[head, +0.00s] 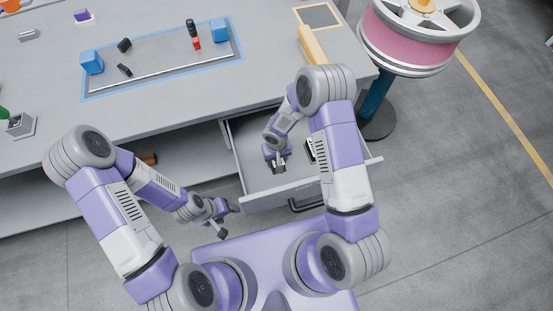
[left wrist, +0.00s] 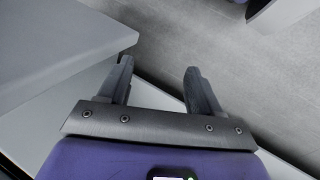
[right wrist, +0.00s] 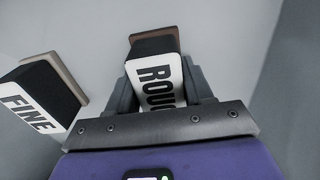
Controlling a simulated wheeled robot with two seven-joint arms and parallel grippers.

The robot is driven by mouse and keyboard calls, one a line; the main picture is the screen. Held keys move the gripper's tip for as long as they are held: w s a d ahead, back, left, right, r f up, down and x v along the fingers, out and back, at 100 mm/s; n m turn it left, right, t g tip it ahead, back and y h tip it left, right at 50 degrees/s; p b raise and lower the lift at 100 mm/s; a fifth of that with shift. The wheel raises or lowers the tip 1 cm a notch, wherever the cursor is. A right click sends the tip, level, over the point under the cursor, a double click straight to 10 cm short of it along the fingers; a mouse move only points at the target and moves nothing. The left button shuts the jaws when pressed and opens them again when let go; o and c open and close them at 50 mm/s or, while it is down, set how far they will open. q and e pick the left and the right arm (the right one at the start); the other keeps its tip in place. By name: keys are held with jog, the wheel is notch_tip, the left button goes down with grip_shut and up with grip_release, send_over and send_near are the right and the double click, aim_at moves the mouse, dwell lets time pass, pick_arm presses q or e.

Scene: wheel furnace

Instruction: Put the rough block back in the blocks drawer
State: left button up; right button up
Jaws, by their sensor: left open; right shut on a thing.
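The rough block (right wrist: 158,78) is a black block with a white face lettered "ROUGH" and a brown layer at its far end. My right gripper (right wrist: 160,85) is shut on it in the right wrist view. In the head view my right gripper (head: 276,163) is inside the open drawer (head: 250,203), over its floor. I cannot tell whether the block touches the floor. A block marked "FINE" (right wrist: 38,92) lies to the left of the rough block in the right wrist view. My left gripper (left wrist: 160,85) is open and empty; in the head view it hangs left of the drawer (head: 222,215).
The grey bench (head: 150,125) spans the back, with a blue-edged mat (head: 160,83) holding blue blocks and small dark parts. A wheel with a pink band (head: 405,42) stands on a post at the right. The floor (head: 450,190) at the right is clear.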

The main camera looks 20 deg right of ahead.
jog(key=o, duration=0.6)
jog(key=shift+f, duration=0.15)
jog(key=shift+c, duration=0.2)
jog(key=o, duration=0.4)
jog(key=shift+o, duration=0.2)
jog(key=shift+r, duration=0.5)
notch_tip(320, 180, up, 11)
jog(key=p, duration=0.4)
jog(key=shift+r, duration=0.2)
jog(key=shift+r+p, duration=0.1)
jog(key=shift+p, duration=0.2)
